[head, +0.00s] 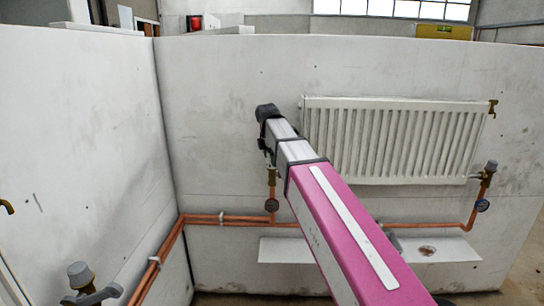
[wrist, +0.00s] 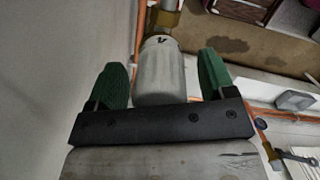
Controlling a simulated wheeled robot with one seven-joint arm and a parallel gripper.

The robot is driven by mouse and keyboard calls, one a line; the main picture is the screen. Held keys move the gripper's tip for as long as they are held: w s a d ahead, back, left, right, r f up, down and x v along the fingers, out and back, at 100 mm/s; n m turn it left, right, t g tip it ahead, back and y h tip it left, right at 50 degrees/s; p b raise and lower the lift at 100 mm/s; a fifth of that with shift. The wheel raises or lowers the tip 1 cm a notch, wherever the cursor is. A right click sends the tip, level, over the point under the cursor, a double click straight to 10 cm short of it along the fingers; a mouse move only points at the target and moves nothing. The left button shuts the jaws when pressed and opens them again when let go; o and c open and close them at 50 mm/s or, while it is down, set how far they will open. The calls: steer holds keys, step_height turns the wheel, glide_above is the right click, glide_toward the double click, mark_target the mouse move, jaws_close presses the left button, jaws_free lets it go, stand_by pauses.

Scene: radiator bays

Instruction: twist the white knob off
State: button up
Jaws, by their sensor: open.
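The white knob (wrist: 160,75), a greyish-white cylinder with a small black mark, sits on a brass fitting (wrist: 166,20) in the wrist view. My gripper (wrist: 162,58) has its two green fingers spread, one on each side of the knob, with a visible gap on the right; contact on the left is hard to tell. In the head view my gripper (head: 267,113) is at the left end of the radiator (head: 392,140), above a brass valve body (head: 271,188) on a copper pipe. The knob is hidden there behind my gripper and arm.
Another grey-capped valve (head: 489,169) stands at the radiator's right end, and one more (head: 80,274) is at lower left. Copper pipes (head: 225,219) run along the wall. A white ledge (head: 285,250) is below. A side wall (head: 100,150) closes the left.

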steer(key=c, duration=1)
steer(key=shift+f, duration=0.2)
